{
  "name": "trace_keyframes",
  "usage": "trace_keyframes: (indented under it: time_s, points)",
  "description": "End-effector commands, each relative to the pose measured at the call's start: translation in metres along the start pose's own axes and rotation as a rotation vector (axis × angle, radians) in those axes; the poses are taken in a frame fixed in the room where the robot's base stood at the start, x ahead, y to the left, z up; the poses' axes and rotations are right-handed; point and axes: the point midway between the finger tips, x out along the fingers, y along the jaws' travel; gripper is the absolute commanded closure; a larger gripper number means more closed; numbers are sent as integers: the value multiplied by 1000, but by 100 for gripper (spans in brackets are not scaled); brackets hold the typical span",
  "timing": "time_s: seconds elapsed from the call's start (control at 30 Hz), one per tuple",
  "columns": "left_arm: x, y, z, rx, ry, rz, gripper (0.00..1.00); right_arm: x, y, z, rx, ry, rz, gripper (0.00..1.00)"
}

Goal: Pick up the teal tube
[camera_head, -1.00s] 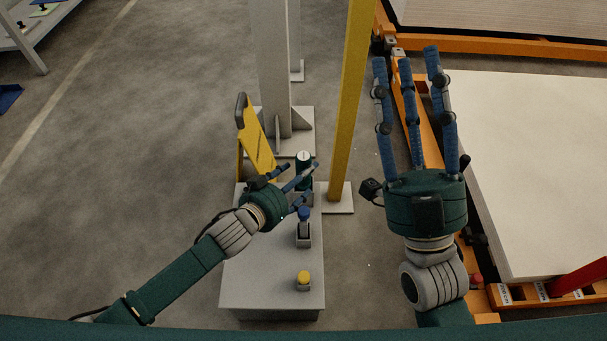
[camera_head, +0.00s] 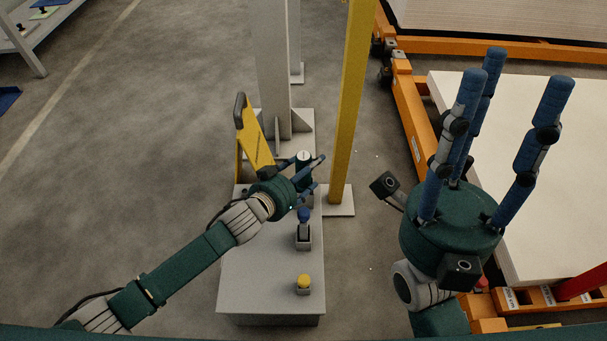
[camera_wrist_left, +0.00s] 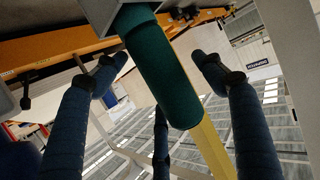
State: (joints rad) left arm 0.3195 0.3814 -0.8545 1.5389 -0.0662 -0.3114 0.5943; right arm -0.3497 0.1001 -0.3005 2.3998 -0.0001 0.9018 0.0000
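The teal tube (camera_head: 304,172) stands upright on the far part of the grey bench (camera_head: 255,270), its pale round top showing. It looks dark green. My left gripper (camera_head: 314,176) is beside it on the near left, with some fingers overlapping it. In the left wrist view the tube (camera_wrist_left: 160,70) shows large and upside down between the spread blue fingers, with gaps on both sides, so that gripper looks open. Contact with the third finger cannot be told. My right gripper (camera_head: 512,78) is open and empty at the right, its fingers pointing up and spread.
A blue-topped joystick-like part (camera_head: 304,230) and a yellow button (camera_head: 303,282) sit on the bench nearer me. A yellow bracket (camera_head: 256,140) stands left of the tube. A yellow post (camera_head: 352,100) and grey column (camera_head: 272,70) rise behind. White panels (camera_head: 540,130) lie at right.

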Motion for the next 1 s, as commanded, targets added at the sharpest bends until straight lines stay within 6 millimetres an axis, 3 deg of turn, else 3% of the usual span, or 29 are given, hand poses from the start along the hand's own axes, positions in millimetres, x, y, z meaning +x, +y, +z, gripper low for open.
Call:
trace_keyframes:
  time_s: [0.03,0.2,0.27,0.67,1.0]
  points:
    - [0,0,0,0,0,0,42,0,0,0,0,0,0,60]
    - [0,0,0,0,0,0,76,0,0,0,0,-1,0,60]
    - [0,0,0,0,0,0,85,0,0,0,0,-1,0,60]
    - [-1,0,-5,1,5,1,85,2,0,4,0,-16,0,60]
    - [-8,0,-26,0,6,1,85,2,5,57,-16,-248,4,60]
